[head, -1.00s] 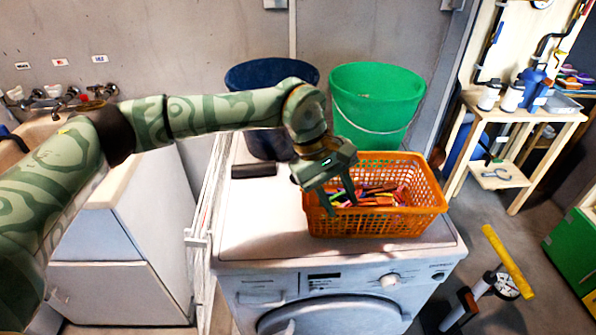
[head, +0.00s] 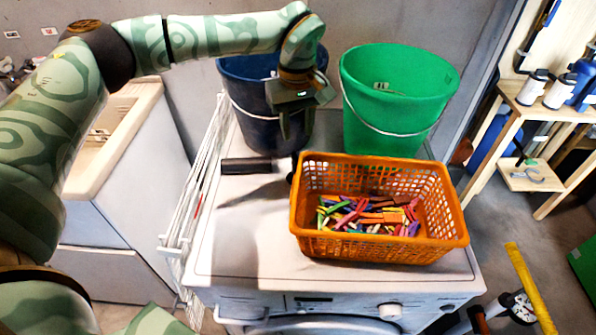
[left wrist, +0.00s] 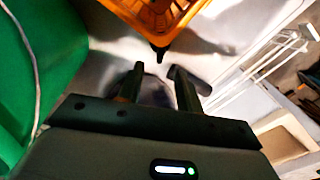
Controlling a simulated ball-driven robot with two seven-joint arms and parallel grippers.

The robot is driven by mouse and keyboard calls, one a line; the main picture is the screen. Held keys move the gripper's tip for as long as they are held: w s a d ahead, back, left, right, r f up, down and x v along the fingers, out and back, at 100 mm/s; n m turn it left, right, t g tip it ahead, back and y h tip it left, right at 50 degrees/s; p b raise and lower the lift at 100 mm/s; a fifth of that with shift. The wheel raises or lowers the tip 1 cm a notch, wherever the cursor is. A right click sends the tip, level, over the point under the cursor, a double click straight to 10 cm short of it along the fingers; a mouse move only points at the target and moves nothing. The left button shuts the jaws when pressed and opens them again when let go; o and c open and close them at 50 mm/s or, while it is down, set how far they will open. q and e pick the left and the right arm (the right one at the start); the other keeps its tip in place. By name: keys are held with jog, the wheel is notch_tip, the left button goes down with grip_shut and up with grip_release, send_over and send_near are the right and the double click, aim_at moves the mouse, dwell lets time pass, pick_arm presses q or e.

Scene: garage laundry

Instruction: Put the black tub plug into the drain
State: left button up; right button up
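A small dark object (head: 291,177), which looks like the black plug, is on the washer top beside the left wall of the orange basket. It also shows in the left wrist view (left wrist: 158,53) at the basket's corner, partly hard to make out. My left gripper (head: 296,132) hangs over the back of the washer top, in front of the dark blue bucket. In the left wrist view its two fingers (left wrist: 157,72) are apart with nothing held between them. The pale sink (head: 112,140) is at the left; its drain cannot be made out. My right gripper is not in view.
The orange basket (head: 385,248) of colourful pegs fills the right of the washer top (head: 245,250). A black block (head: 246,165) lies left of it. The dark blue bucket (head: 248,100) and green bucket (head: 398,95) stand behind. A white drying rack (head: 185,215) stands between washer and sink.

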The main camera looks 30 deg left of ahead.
aim_at(296, 156)
pick_arm(q)
notch_tip(296, 156, down, 5)
jog(key=shift+w+f+b, duration=0.1)
jog(key=shift+f+b, duration=0.1)
jog(key=shift+b, duration=0.3)
jog(key=shift+f, duration=0.35)
jog(key=f+b, duration=0.1)
jog(key=f, duration=0.1)
jog(key=f+b, duration=0.1)
jog(key=f, duration=0.2)
jog(key=shift+a, duration=0.2)
jog(key=shift+r, duration=0.15)
jog(key=shift+c, duration=1.2)
grip_shut()
